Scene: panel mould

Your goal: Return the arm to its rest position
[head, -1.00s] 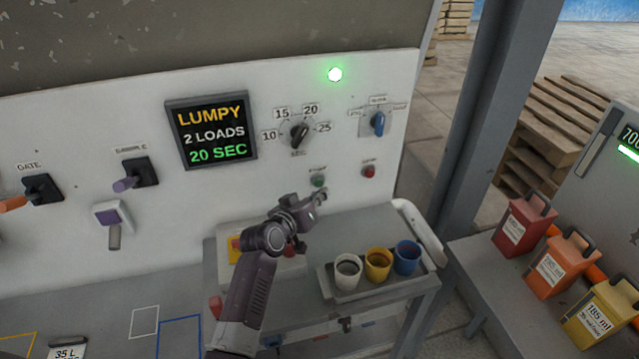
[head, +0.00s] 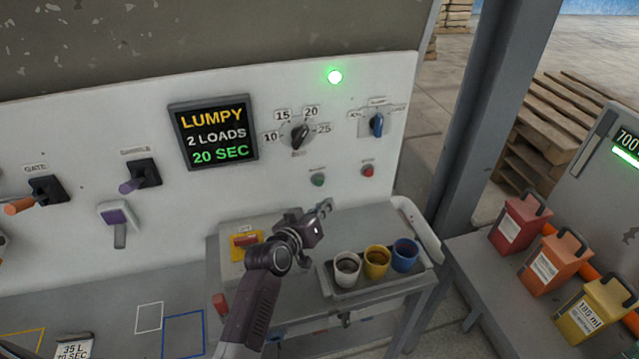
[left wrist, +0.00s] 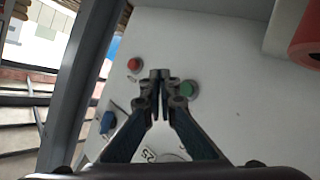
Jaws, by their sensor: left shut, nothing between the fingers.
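My left gripper (head: 325,206) is shut and empty. In the head view it is in front of the white panel (head: 230,95), below the green button (head: 318,180) and above the back of the small bench. In the left wrist view its closed fingertips (left wrist: 160,74) point toward the panel, beside the green button (left wrist: 189,89), with the red button (left wrist: 134,64) to the left. The gripper appears apart from the panel. The display (head: 213,132) reads LUMPY, 2 LOADS, 20 SEC. My right gripper is in neither current view.
A tray (head: 362,289) with white, yellow and blue cups stands on the bench close to the gripper. A yellow box with a red switch (head: 246,241) is left of the arm. A grey post (head: 470,120) rises at right, near red, orange and yellow containers (head: 595,308).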

